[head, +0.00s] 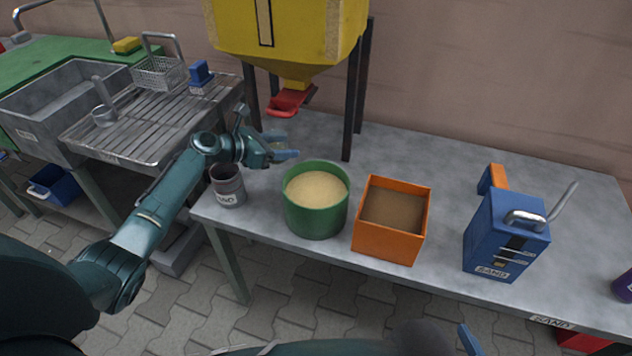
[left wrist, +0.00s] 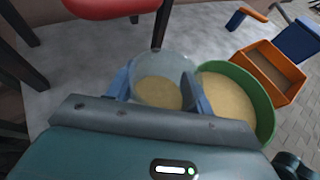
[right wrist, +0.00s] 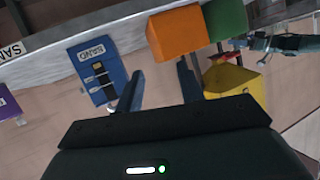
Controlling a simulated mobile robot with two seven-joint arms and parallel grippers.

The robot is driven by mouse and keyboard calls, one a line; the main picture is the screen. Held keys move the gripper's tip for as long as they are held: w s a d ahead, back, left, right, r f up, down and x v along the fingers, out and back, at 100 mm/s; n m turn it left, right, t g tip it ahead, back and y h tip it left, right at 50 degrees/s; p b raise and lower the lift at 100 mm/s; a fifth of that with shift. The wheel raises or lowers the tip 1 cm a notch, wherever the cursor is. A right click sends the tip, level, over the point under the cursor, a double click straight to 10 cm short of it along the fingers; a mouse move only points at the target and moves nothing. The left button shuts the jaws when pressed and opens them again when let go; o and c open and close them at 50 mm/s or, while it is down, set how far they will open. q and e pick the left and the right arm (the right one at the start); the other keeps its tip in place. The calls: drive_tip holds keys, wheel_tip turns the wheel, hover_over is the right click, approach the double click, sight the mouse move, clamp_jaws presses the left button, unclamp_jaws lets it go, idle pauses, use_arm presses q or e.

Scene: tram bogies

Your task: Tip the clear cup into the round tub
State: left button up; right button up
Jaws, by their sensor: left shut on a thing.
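The clear cup (left wrist: 163,68) is see-through, with pale sand low inside. In the left wrist view it sits between the blue fingers of my left gripper (left wrist: 160,92), which is shut on it. In the head view my left gripper (head: 284,147) is just behind and left of the green round tub (head: 316,222); the cup is hard to make out there. The tub holds pale sand and also shows in the left wrist view (left wrist: 262,98), beside the cup. My right gripper (right wrist: 158,88) is open with nothing between its fingers.
An orange square box (head: 388,243) with brown sand stands right of the tub. A dark sand pot (head: 228,186) stands left of it. A yellow hopper (head: 290,35) with a red spout (head: 288,103) is behind. A blue sand device (head: 500,235) is further right.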

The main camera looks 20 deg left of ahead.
sight(282, 141)
use_arm(q)
drive_tip(key=shift+s+d+r+p, duration=0.1)
drive_tip(key=shift+d+r+p, duration=0.05)
drive_tip(key=shift+r+p, duration=0.35)
drive_tip(key=shift+s+d+r+m, duration=0.1)
drive_tip(key=shift+d+r+m, duration=0.05)
drive_tip(key=shift+r+m, duration=0.2)
drive_tip(key=shift+s+d+r+m+y+p, duration=0.1)
drive_tip(key=shift+d+r+m+y+p, duration=0.25)
drive_tip(key=shift+p, duration=0.5)
drive_tip(key=shift+s+y, duration=0.1)
drive_tip(key=shift+y, duration=0.15)
drive_tip(key=shift+d+r+m, duration=0.1)
drive_tip(key=shift+d+m, duration=0.1)
drive_tip(key=shift+m, duration=0.1)
drive_tip(key=shift+s+d+r+m+t+y+p, duration=0.15)
drive_tip(key=shift+d+m+t+y+p, duration=0.2)
drive_tip(key=shift+p, duration=0.35)
drive_tip(key=shift+s+d+f+m+t+y+p, duration=0.15)
drive_tip(key=shift+s+d+m+y+p, duration=0.1)
drive_tip(key=shift+d+m+y+p, duration=0.3)
drive_tip(key=shift+s+d+f+m+t+y+p, duration=0.15)
drive_tip(key=shift+s+d+m+y+p, duration=0.15)
drive_tip(key=shift+d+m+p, duration=0.25)
use_arm(e)
drive_tip(key=shift+w+a+r+n+g, duration=0.25)
drive_tip(key=shift+a+r+n+g, duration=0.15)
drive_tip(key=shift+a+r+g, duration=0.25)
